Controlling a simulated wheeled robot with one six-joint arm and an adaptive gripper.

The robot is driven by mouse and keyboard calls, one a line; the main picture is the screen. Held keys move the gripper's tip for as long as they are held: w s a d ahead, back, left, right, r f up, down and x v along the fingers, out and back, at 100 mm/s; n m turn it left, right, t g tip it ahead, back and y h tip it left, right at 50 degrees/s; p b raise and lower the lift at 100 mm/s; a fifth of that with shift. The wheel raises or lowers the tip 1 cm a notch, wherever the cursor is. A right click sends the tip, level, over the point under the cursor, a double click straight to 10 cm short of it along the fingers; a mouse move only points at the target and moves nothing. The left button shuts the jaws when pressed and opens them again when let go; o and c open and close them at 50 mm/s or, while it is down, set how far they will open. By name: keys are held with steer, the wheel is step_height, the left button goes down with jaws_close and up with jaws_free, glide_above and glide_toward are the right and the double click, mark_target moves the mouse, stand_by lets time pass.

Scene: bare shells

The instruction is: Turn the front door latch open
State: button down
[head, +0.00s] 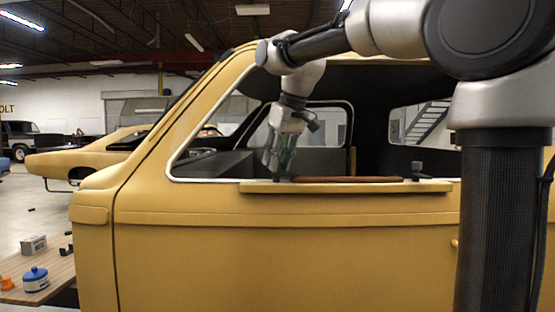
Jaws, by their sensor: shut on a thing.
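The yellow door (300,250) of a bare vehicle body fills the middle of the head view. A yellow ledge (345,187) runs along the bottom of its window opening. My gripper (274,164) reaches down to the front end of this ledge, fingers pointing down. It is shut on what looks like the front door latch; a small dark stub (281,179) shows just below the fingers. The fingers hide most of that latch, so its turn angle cannot be told.
A brown bar (350,179) lies along the ledge between the two latches. The window frame (207,180) surrounds my gripper.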

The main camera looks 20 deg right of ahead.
steer(key=m+h, duration=0.1)
steer(key=m, duration=0.3)
steer(key=shift+a+h, duration=0.1)
steer(key=shift+h, duration=0.2)
steer(key=m+h, duration=0.1)
steer(key=m, duration=0.3)
steer(key=shift+a+m+h, duration=0.1)
steer(key=shift+m+h, duration=0.2)
steer(key=shift+h, duration=0.1)
steer(key=m, duration=0.2)
steer(key=m+h, duration=0.1)
steer(key=m, duration=0.1)
steer(key=shift+w+a+m+g+h, duration=0.1)
steer(key=shift+m+g+h, duration=0.2)
steer(key=shift+g, duration=0.1)
steer(key=shift+m+g+h, duration=0.4)
steer(key=shift+m+g, duration=0.4)
steer(key=shift+m, duration=1.4)
steer(key=c, duration=2.2)
jaws_free()
steer(key=o, duration=1)
steer(key=shift+c, duration=0.2)
